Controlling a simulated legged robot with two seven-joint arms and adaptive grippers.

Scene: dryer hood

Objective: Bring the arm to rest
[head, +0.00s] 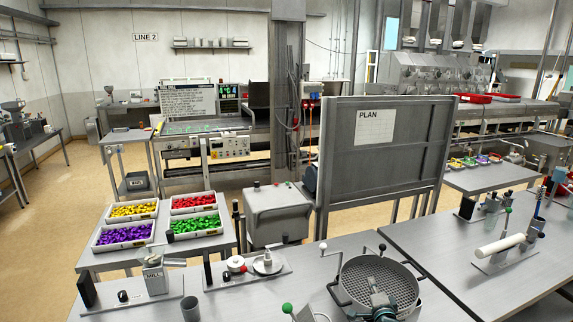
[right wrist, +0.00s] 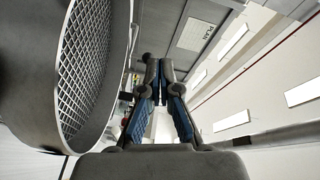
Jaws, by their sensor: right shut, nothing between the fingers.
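My right gripper (head: 382,303) shows at the bottom of the head view, in front of the round grey sieve pan (head: 362,268) at its near side. In the right wrist view the two blue-padded fingers of the right gripper (right wrist: 158,78) are together, with nothing between them. The mesh of the sieve pan (right wrist: 88,65) fills the left of that view, beside the fingers. I cannot tell whether the gripper touches the pan. My left gripper does not show.
A PLAN board (head: 385,150) stands behind the pan. Trays of purple (head: 124,234), green, yellow and red pieces sit at left. A green-knobbed lever (head: 287,308) is left of the gripper.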

